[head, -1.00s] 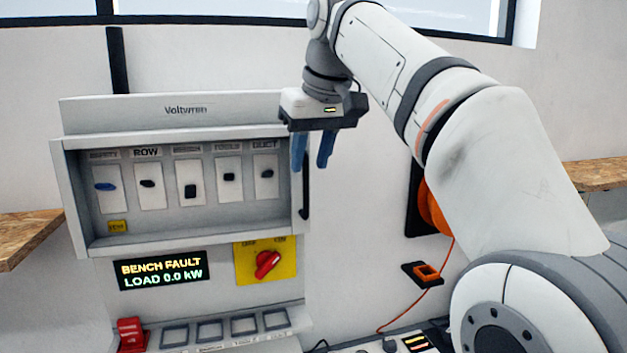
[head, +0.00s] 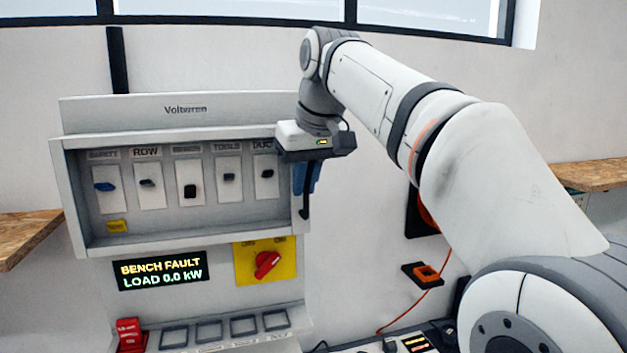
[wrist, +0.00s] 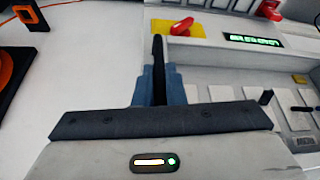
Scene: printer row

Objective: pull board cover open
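The board (head: 185,225) is a light grey wall box with a row of switches in its front. A black upright handle (head: 306,205) stands at its right edge. The switches are visible, and I cannot make out a separate cover panel in front of them. My gripper (head: 307,180) is at the handle, its blue fingers on either side of it. In the wrist view, the fingers of my gripper (wrist: 159,85) are close together against the black handle (wrist: 158,52), which stands out between them. The handle's upper part is hidden by my gripper in the head view.
Below the board are a lit fault display (head: 161,270) and a red rotary switch on a yellow plate (head: 265,264). An orange-and-black holder (head: 424,273) with a cable is on the right. Wooden shelves (head: 28,238) stand at both sides.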

